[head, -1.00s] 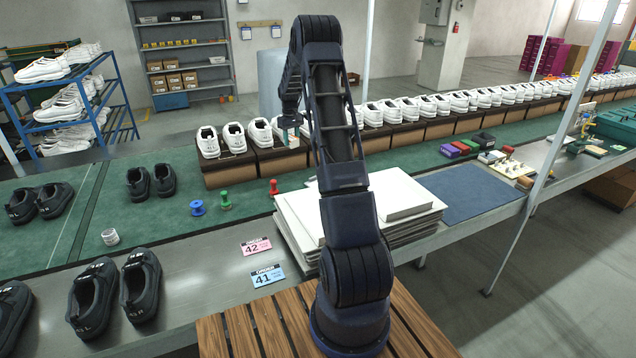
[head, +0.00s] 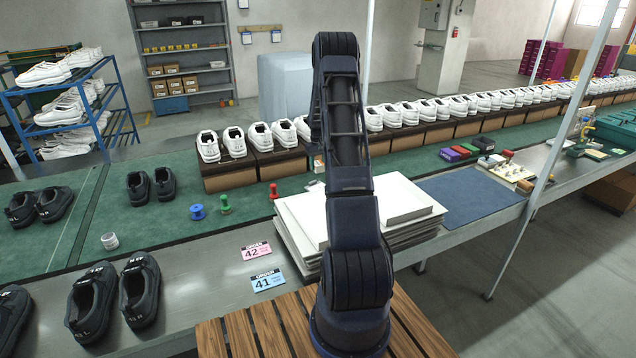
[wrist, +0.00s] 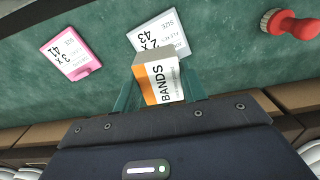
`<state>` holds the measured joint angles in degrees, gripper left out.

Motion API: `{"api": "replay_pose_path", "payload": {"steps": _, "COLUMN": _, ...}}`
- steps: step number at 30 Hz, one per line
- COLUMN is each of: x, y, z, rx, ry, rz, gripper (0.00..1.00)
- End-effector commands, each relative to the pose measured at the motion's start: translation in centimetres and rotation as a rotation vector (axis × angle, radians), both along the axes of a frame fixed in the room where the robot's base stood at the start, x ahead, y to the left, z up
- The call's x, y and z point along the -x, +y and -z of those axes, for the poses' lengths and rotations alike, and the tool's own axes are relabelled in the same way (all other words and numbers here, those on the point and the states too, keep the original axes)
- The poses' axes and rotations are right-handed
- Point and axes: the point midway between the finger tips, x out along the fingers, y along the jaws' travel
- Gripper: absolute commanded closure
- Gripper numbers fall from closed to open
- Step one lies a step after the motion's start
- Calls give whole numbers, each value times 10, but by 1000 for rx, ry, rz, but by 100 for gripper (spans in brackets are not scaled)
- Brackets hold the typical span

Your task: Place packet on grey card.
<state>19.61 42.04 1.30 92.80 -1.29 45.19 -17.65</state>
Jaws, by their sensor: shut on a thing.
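In the wrist view my gripper (wrist: 159,90) is shut on a packet (wrist: 165,84), a small orange and white box marked BANDS, with a green finger on each side. The grey card (wrist: 164,36), printed with SIZE and 43, lies on the green surface just beyond the packet. The packet's top end overlaps the card's lower part in the picture. I cannot tell the height of the packet above the card. In the head view my arm hides most of the gripper, and I cannot make out the grey card.
A pink card (wrist: 71,53) lies left of the grey card, and a red knobbed item (wrist: 290,23) lies at the upper right. White shoes (head: 233,140) on brown boxes line the belt's far side. A stack of white boards (head: 409,201) stands at its near side.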

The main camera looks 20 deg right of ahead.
Motion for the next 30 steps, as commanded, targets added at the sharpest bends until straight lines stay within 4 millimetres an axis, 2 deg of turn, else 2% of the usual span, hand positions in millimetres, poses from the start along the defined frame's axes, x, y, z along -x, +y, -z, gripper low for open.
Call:
{"api": "replay_pose_path", "payload": {"steps": 3, "x": 0, "y": 0, "z": 26, "rx": -1, "ry": 2, "rz": 0, "gripper": 83}}
{"api": "replay_pose_path", "payload": {"steps": 7, "x": 0, "y": 0, "z": 44, "rx": 0, "ry": 1, "rz": -1, "gripper": 83}}
{"api": "replay_pose_path", "payload": {"steps": 14, "x": 0, "y": 0, "z": 56, "rx": 0, "ry": -1, "rz": -1, "gripper": 83}}
{"api": "replay_pose_path", "payload": {"steps": 23, "x": 0, "y": 0, "z": 92, "rx": 0, "ry": 1, "rz": -1, "gripper": 83}}
{"api": "replay_pose_path", "payload": {"steps": 30, "x": 0, "y": 0, "z": 95, "rx": 0, "ry": -1, "rz": -1, "gripper": 83}}
